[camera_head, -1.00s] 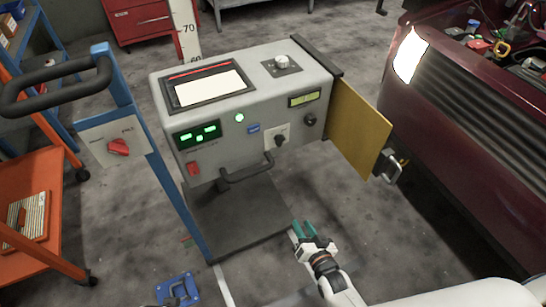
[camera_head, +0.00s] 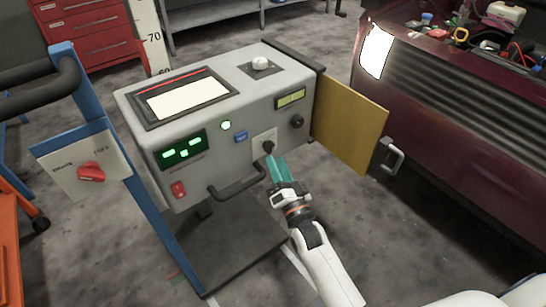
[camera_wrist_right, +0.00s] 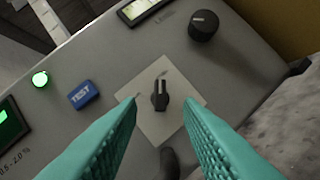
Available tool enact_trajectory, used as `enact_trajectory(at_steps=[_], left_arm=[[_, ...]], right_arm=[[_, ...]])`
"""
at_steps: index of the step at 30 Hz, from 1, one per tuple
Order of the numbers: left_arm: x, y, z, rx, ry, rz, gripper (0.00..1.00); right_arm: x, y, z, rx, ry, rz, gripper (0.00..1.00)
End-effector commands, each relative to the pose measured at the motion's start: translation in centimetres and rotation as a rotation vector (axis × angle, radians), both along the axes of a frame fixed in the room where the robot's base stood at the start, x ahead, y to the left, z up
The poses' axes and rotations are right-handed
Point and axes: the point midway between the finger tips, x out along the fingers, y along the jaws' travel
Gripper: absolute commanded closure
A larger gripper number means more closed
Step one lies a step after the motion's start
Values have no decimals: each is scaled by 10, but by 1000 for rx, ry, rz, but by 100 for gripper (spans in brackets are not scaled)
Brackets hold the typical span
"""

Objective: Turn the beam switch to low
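A black selector knob on a pale square plate (camera_head: 268,146) is on the front panel of the grey tester box (camera_head: 190,140). I take it for the beam switch, but its plate markings are too small to read. In the right wrist view the knob (camera_wrist_right: 160,95) is near the middle, its narrow grip roughly upright in the picture. My right gripper (camera_head: 276,166) points at the knob with teal fingers. In the wrist view the fingers (camera_wrist_right: 160,108) are open, one to each side of the knob, with nothing between them gripped. My left gripper is not in view.
A black handle (camera_head: 238,190) sticks out below the panel. A blue button (camera_wrist_right: 82,95) and a round black knob (camera_wrist_right: 204,25) flank the plate. A yellow panel (camera_head: 350,124) stands at the box's right side.

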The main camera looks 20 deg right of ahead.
Motion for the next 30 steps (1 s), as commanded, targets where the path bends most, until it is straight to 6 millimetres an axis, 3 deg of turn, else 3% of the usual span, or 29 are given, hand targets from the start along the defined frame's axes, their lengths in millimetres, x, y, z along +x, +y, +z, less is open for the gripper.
enact_trajectory(at_steps=[6, 17, 18, 24, 30], left_arm=[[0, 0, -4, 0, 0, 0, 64], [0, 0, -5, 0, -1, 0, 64], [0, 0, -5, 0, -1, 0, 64], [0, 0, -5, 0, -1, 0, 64], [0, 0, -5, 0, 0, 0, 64]], right_arm=[[27, 2, 7, 0, 0, 0, 67], [33, 3, 9, 0, 3, 0, 67], [33, 3, 9, 0, 3, 0, 69], [32, 3, 9, 0, 3, 0, 100], [32, 3, 9, -4, 1, 0, 100]])
